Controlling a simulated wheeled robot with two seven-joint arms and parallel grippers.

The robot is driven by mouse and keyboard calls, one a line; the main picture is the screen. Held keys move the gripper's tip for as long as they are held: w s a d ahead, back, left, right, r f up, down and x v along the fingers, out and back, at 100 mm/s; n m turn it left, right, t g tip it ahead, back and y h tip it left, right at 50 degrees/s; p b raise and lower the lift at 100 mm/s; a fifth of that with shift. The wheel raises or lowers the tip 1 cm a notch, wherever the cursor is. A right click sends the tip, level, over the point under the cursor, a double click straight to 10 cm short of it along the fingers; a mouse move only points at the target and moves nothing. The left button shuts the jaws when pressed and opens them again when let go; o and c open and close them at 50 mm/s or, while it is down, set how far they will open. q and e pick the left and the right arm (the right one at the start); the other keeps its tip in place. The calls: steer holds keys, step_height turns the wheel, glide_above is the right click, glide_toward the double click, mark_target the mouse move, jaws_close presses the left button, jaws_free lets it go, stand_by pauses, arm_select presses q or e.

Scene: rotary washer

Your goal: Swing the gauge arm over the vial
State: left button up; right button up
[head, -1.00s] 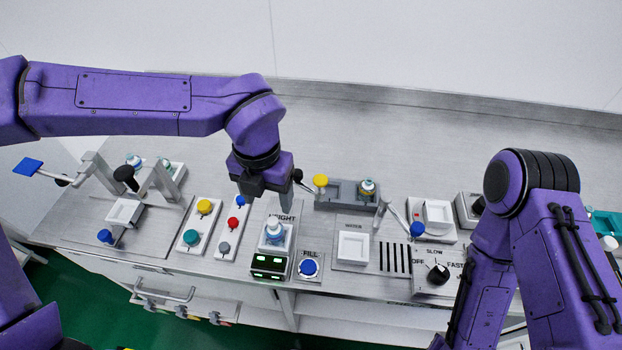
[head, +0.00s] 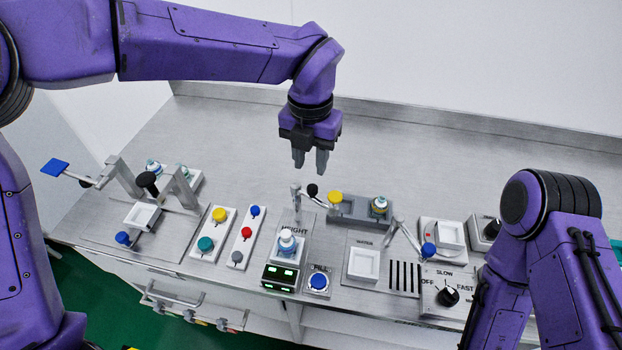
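The gauge arm (head: 318,202) is a thin metal bar on a short post (head: 296,196) behind the HEIGHT label, with a black knob (head: 312,190) near it. The bar points to the right, away from the vial. The vial (head: 287,241) is white-capped and upright on the white pad of the scale (head: 280,274), in front of the post. My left gripper (head: 310,170) points down above and behind the gauge post, apart from it. Its two fingers are spaced apart with nothing between them. My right gripper is out of view; only that arm's links show at the right.
A grey holder (head: 352,212) with a yellow knob and a vial stands right of the gauge. Button panels (head: 240,238) are at the left. The FILL button (head: 318,282), WATER tray (head: 363,264) and speed dial (head: 447,296) are at the front. The back of the bench is clear.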

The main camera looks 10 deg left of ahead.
mark_target(312, 187)
arm_select(q)
steer(key=f, duration=0.4)
steer(key=f+p, duration=0.1)
steer(key=f, duration=0.1)
steer(key=shift+d+f, duration=0.1)
steer(key=shift+d, duration=0.25)
steer(key=shift+a+f, duration=0.2)
steer(key=shift+f, duration=0.15)
jaws_close()
